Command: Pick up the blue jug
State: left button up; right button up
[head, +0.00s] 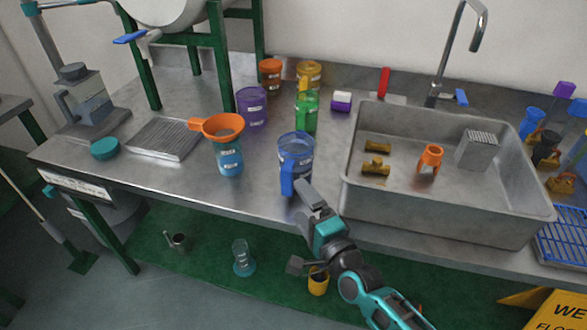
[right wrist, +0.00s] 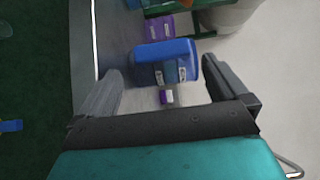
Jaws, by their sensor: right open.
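The blue jug (head: 297,155) stands upright on the steel counter near its front edge, left of the sink; its handle (head: 287,180) faces the front. My right gripper (head: 308,195) is just in front of the jug and a little to its right. In the right wrist view the jug (right wrist: 165,62) shows ahead, between the two open fingers. The jaws are open with nothing held. I cannot tell whether a finger touches the jug. My left gripper is not in view.
A blue container with an orange funnel (head: 222,128) stands left of the jug. Behind are a green bottle (head: 306,112), a purple container (head: 252,107) and orange jars (head: 270,76). The sink (head: 400,205) lies close on the right. The counter just left of the jug is clear.

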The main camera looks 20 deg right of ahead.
aim_at(291, 186)
jog(key=w, duration=0.4)
jog(key=shift+w+a+r, duration=0.15)
jog(key=shift+w+a, duration=0.1)
jog(key=shift+w, duration=0.05)
jog(key=shift+w+a, duration=0.1)
jog(key=shift+w, duration=0.4)
jog(key=shift+c, duration=0.5)
jog(key=c, duration=0.7)
jog(key=shift+r, duration=0.1)
jog(key=c, duration=0.5)
jog(key=shift+o, duration=0.2)
